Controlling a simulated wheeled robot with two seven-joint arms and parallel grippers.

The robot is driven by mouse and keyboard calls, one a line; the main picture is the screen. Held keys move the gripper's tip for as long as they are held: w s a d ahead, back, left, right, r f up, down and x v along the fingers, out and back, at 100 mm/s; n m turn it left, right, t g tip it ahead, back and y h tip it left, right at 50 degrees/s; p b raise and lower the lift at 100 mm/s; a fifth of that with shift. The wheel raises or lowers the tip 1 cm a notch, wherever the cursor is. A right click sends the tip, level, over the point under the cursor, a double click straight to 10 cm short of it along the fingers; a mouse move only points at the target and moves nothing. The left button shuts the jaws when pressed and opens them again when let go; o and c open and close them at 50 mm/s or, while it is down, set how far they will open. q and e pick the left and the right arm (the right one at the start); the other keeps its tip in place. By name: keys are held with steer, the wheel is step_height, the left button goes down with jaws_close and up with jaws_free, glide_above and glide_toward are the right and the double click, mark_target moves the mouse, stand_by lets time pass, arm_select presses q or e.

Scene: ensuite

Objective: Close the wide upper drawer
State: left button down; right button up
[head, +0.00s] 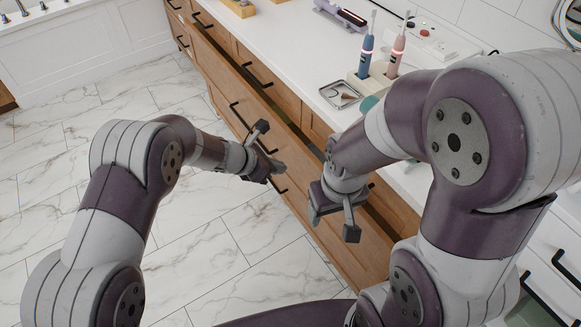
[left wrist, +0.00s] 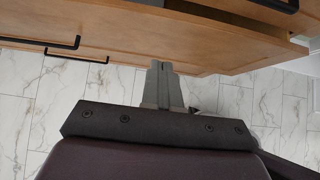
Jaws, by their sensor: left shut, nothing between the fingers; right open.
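The wide upper drawer (head: 222,82) is a long wooden front standing out from the vanity, with a dark gap along its top edge. It also shows in the left wrist view (left wrist: 120,42). My left gripper (head: 279,167) is shut and empty, close to the outer side of the drawer front. In the left wrist view its fingers (left wrist: 163,72) point at the wood; I cannot tell whether they touch it. My right gripper (head: 333,222) is open and empty, over the near part of the drawer. My right arm hides part of the drawer and counter.
The white countertop (head: 290,50) holds two toothbrushes in a stand (head: 378,84), a small tray (head: 340,95) and a purple device (head: 340,15). White drawers with black handles (head: 566,268) are at the right. The marble floor (head: 205,235) to the left is clear.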

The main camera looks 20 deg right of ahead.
arm_select(q)
steer(key=s+a+f+n+t+h+b, duration=0.3)
steer(key=f+n+b, duration=0.6)
steer(key=b, duration=1.6)
steer(key=w+d+n+h+p, duration=0.1)
steer(key=d+n+p, duration=0.1)
steer(key=d+n, duration=0.2)
steer(key=w+d+n+g+h+p, duration=0.1)
steer(key=d+n+p, duration=0.2)
steer(key=d, duration=0.6)
steer(key=shift+w+r+n, duration=0.35)
steer(key=shift+w+n, duration=0.05)
steer(key=shift+n, duration=0.6)
